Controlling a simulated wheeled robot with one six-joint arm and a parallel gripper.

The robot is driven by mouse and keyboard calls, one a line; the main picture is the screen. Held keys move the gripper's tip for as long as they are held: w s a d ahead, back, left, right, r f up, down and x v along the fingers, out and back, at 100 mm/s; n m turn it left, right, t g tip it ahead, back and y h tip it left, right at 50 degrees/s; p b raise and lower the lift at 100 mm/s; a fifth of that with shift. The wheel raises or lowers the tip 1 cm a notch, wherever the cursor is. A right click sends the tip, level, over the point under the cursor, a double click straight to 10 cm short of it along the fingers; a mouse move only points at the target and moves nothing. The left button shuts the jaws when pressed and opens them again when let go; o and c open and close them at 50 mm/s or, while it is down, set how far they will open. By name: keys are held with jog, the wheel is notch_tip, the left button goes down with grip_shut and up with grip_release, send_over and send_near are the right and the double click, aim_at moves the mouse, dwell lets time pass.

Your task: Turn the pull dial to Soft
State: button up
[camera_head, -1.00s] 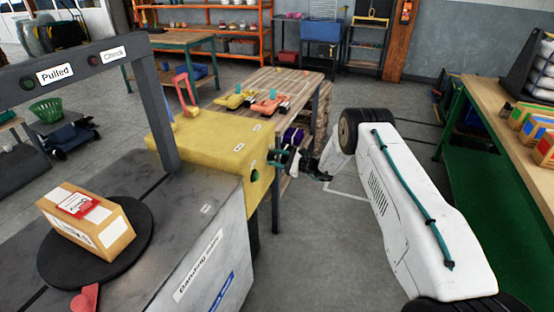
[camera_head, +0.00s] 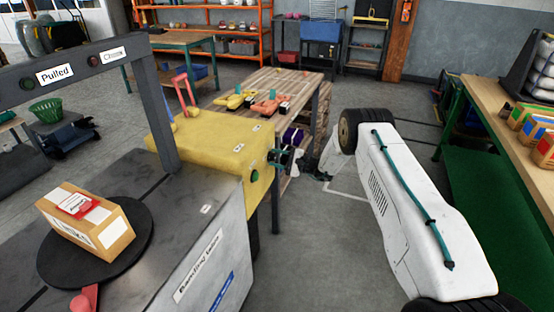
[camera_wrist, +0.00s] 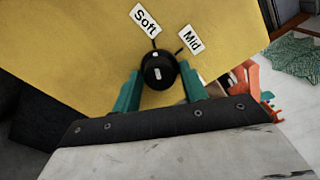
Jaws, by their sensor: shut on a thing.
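The pull dial (camera_wrist: 158,71) is a round black knob with white marks on the yellow housing (camera_head: 200,130) of the banding machine. In the wrist view the Soft label (camera_wrist: 146,20) and the Mid label (camera_wrist: 190,39) sit above it, each with a short dark tick. The knob's white mark points upward, close to the Soft tick. My gripper (camera_wrist: 160,85) has its teal fingers on either side of the knob, shut on it. In the head view my gripper (camera_head: 281,158) is at the housing's right face; the dial cannot be made out there.
A taped carton (camera_head: 88,222) sits on the black round plate (camera_head: 135,250) on the machine's grey top. A dark frame (camera_head: 156,110) with Pulled and Check labels stands over it. A wooden table (camera_head: 290,82) with tools is behind.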

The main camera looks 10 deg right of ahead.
jog(key=shift+d, duration=0.1)
jog(key=o, duration=0.8)
jog(key=v, duration=0.7)
jog(key=shift+s+d, duration=0.25)
jog(key=shift+d, duration=0.05)
